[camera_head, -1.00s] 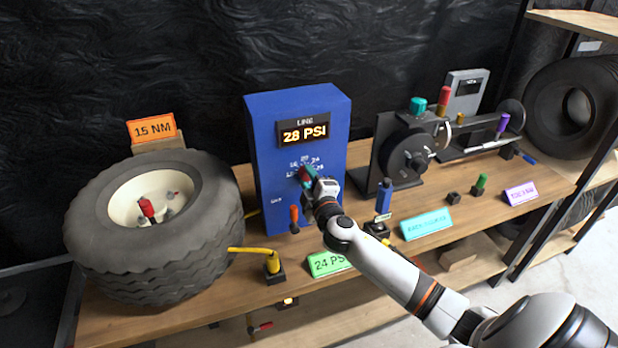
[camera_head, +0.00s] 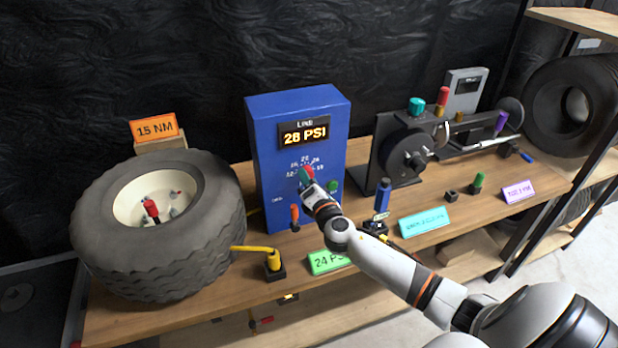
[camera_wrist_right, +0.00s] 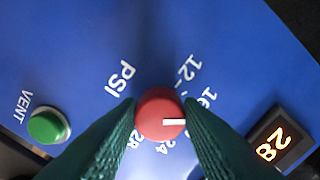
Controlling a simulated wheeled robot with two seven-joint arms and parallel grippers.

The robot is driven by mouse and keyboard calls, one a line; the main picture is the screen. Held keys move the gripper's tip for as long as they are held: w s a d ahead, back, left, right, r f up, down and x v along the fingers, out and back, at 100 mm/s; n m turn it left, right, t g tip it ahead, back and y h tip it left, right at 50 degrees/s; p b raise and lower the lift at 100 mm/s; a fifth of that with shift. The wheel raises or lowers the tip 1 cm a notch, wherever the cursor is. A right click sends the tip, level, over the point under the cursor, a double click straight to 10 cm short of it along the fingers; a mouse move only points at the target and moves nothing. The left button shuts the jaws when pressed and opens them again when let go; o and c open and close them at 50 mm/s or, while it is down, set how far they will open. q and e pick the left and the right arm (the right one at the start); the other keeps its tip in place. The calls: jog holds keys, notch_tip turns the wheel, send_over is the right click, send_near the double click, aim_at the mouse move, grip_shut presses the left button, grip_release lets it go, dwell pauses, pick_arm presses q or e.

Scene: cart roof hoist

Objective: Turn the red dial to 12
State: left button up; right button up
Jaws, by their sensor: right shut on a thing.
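The red dial (camera_wrist_right: 160,115) is on the front of a blue box (camera_head: 264,150). Its white pointer mark points right in the wrist view, towards the scale part hidden by a finger. The 12 and 16 labels are partly visible above that finger; 24 and 28 are partly covered below. My right gripper (camera_wrist_right: 162,120) is shut on the dial, its dark green fingers on either side; it also shows in the head view (camera_head: 307,178). The box's display (camera_head: 304,134) reads 28 PSI. My left gripper is not in view.
A green VENT button (camera_wrist_right: 48,126) sits on the same panel. An orange-handled lever (camera_head: 294,216) stands at the box's front. A large tyre (camera_head: 205,235) is to the left. A green 24 PSI sign (camera_head: 326,262) lies on the bench below my right arm.

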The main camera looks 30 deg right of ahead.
jog(key=n+p, duration=0.4)
jog(key=n, duration=0.6)
jog(key=shift+d+f, duration=0.1)
jog(key=shift+n, duration=0.5)
jog(key=o, duration=1)
jog(key=shift+c, duration=0.2)
jog(key=b+v, duration=0.1)
jog(key=v, duration=1.1)
jog(key=shift+s+f, duration=0.1)
